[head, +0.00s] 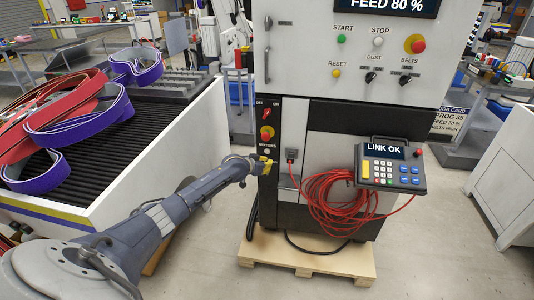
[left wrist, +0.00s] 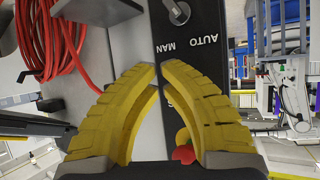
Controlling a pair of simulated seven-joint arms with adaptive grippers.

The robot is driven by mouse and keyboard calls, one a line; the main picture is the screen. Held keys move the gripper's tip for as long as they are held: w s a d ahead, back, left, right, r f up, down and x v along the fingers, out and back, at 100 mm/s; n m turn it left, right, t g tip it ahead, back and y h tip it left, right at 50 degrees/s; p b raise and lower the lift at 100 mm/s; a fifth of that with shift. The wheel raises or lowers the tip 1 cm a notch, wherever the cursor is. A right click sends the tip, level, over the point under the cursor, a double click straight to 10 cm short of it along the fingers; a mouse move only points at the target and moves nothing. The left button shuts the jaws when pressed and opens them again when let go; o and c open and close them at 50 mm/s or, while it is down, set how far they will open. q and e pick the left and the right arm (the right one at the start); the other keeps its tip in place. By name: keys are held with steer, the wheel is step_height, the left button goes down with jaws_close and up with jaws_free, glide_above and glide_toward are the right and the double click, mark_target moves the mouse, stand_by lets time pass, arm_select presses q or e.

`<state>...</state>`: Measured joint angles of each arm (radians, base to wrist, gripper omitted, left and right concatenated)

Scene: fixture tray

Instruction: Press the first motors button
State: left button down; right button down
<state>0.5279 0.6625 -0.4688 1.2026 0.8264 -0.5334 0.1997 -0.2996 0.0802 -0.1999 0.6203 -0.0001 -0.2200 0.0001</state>
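The MOTORS label (head: 267,146) is on the narrow black strip at the left edge of the machine cabinet. A small pale button (head: 267,152) shows just under it; anything lower is hidden behind my gripper. My left gripper (head: 264,162) has yellow fingers and is at the strip just below this button; I cannot tell whether it touches. In the left wrist view, the curved fingers (left wrist: 158,68) meet or nearly meet at their tips, with nothing seen between them. A selector switch (left wrist: 175,12) marked AUTO and MAN lies beyond the tips. My right gripper is not in view.
A red and yellow knob (head: 267,132) and a red OFF/ON switch (head: 266,114) sit above the label. Red cable (head: 333,199) hangs coiled beside a keypad pendant (head: 391,168) reading LINK OK. A conveyor (head: 150,150) with belts stands left. A wooden pallet (head: 305,262) carries the cabinet.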

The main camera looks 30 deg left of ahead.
arm_select(q)
steer(key=shift+w+a, duration=0.2)
steer(key=shift+w, duration=0.35)
steer(key=shift+w+a, duration=0.2)
steer(key=shift+w, duration=0.35)
steer(key=shift+w+a, duration=0.1)
steer(key=shift+w, duration=0.15)
stand_by(0.8)
steer(key=shift+w, duration=0.1)
steer(key=shift+w+a, duration=0.2)
steer(key=shift+w, duration=0.3)
stand_by(1.0)
steer(key=shift+s, duration=0.15)
steer(key=shift+s+d, duration=0.3)
steer(key=shift+s, duration=0.45)
steer(key=shift+s+d, duration=0.3)
steer(key=shift+s, duration=0.5)
steer(key=shift+s+d, duration=0.3)
steer(key=shift+s, duration=0.45)
steer(key=shift+s+d, duration=0.3)
steer(key=shift+s, duration=0.5)
